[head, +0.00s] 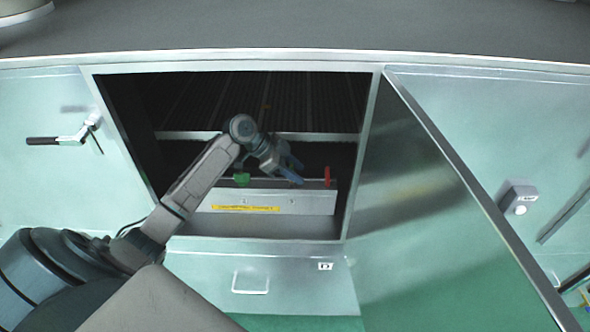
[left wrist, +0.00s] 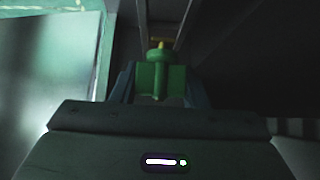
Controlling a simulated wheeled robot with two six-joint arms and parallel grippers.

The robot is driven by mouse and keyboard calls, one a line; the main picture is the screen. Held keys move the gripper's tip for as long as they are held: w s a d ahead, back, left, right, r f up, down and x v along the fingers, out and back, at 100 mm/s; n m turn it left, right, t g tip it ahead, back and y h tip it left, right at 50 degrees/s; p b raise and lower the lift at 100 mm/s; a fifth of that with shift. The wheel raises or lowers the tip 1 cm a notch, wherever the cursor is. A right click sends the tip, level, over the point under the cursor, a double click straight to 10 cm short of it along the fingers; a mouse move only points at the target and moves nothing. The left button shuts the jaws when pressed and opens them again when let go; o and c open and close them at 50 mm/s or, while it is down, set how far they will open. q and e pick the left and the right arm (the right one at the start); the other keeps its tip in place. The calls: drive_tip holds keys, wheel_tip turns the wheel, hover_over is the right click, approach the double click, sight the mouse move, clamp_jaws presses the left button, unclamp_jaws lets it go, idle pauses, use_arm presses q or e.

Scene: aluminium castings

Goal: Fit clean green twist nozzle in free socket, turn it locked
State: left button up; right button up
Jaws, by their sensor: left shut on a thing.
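My left gripper (head: 292,174) reaches into the open cabinet with its blue fingers at a bar-like manifold (head: 312,203). In the left wrist view, the left gripper (left wrist: 158,88) is shut on a green winged nozzle (left wrist: 152,78). A yellow tip shows just beyond that nozzle. I cannot tell whether it touches a socket. The head view does not clearly show the held nozzle at the fingers. Another green nozzle (head: 242,178) is at the manifold, left of the fingers, and a red nozzle (head: 327,176) stands at its right end. My right gripper is out of view.
The cabinet door (head: 430,210) stands open on the right. The cabinet's left wall and frame are close to my left arm. The manifold bears a yellow label (head: 246,208). A handle (head: 60,140) sticks out on the left panel. A drawer front (head: 262,270) lies below the opening.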

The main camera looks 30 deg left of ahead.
use_arm(q)
drive_tip(key=shift+f+b, duration=0.9)
drive_tip(key=shift+f, duration=0.45)
drive_tip(key=o, duration=1)
drive_tip(key=shift+o, duration=0.2)
drive_tip(key=b+v, duration=0.3)
drive_tip(key=v, duration=0.6)
drive_tip(key=shift+a+f, duration=0.1)
drive_tip(key=shift+a, duration=0.05)
drive_tip(key=shift+b+v, duration=0.35)
drive_tip(key=shift+v, duration=0.55)
drive_tip(key=shift+c, duration=0.3)
